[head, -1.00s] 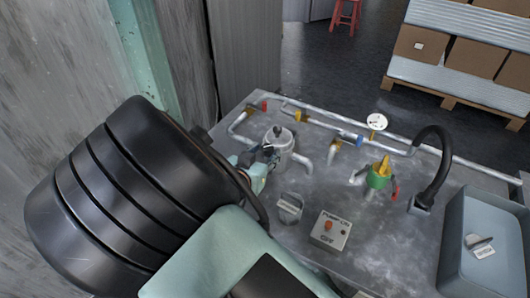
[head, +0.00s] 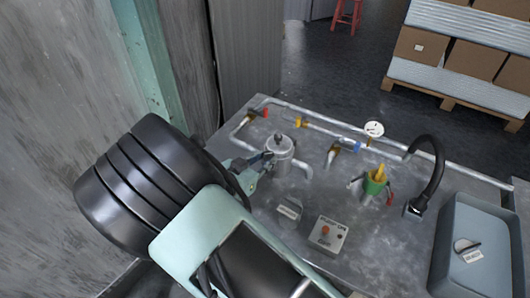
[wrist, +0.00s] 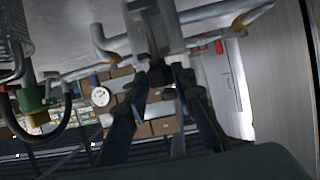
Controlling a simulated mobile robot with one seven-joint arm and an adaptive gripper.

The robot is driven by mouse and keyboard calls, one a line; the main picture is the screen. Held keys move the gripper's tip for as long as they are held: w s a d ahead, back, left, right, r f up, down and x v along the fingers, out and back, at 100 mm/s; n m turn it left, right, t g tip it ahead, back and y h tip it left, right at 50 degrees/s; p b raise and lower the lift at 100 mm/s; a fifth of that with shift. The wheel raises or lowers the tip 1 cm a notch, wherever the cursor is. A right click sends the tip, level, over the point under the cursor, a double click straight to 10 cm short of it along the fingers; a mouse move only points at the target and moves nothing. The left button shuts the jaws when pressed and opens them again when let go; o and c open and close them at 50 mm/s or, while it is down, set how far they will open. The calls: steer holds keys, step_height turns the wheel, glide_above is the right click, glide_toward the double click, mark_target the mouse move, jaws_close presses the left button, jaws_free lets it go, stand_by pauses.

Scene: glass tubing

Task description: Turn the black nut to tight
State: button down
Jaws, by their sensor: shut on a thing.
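A silver cylindrical pot (head: 281,150) stands on the grey metal table, joined to the pipes. In the wrist view its grey body (wrist: 153,28) is at the top. The black nut (wrist: 158,74) shows as a small dark piece just below that body, between my fingertips. My gripper (wrist: 165,78) is shut on it, with one blue finger on each side. In the head view my gripper (head: 265,160) reaches the left side of the pot, and the nut is mostly hidden by the fingers. I cannot tell how tight the nut is.
A white gauge (head: 374,129), a green and yellow valve (head: 376,182) and a black curved tap (head: 437,165) stand to the right. A control box (head: 328,233) and a small label plate (head: 289,208) are near the front. A grey basin (head: 462,215) is at right.

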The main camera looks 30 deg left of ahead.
steer(key=m+h, duration=0.1)
steer(key=m+h+p, duration=0.1)
steer(key=m+h, duration=0.1)
steer(key=shift+w+a+g, duration=0.15)
steer(key=shift+a+g, duration=0.2)
steer(key=shift+g, duration=0.05)
steer(key=m+h, duration=0.1)
steer(key=m+g+h+b, duration=0.1)
steer(key=shift+a+f+h, duration=0.1)
steer(key=shift+a+h, duration=0.15)
steer(key=shift+h, duration=0.15)
steer(key=shift+w+m+g, duration=0.1)
steer(key=shift+m+g, duration=0.2)
steer(key=shift+m, duration=0.1)
steer(key=c, duration=1.6)
jaws_free()
steer(key=shift+r+n, duration=0.25)
steer(key=shift+n, duration=0.05)
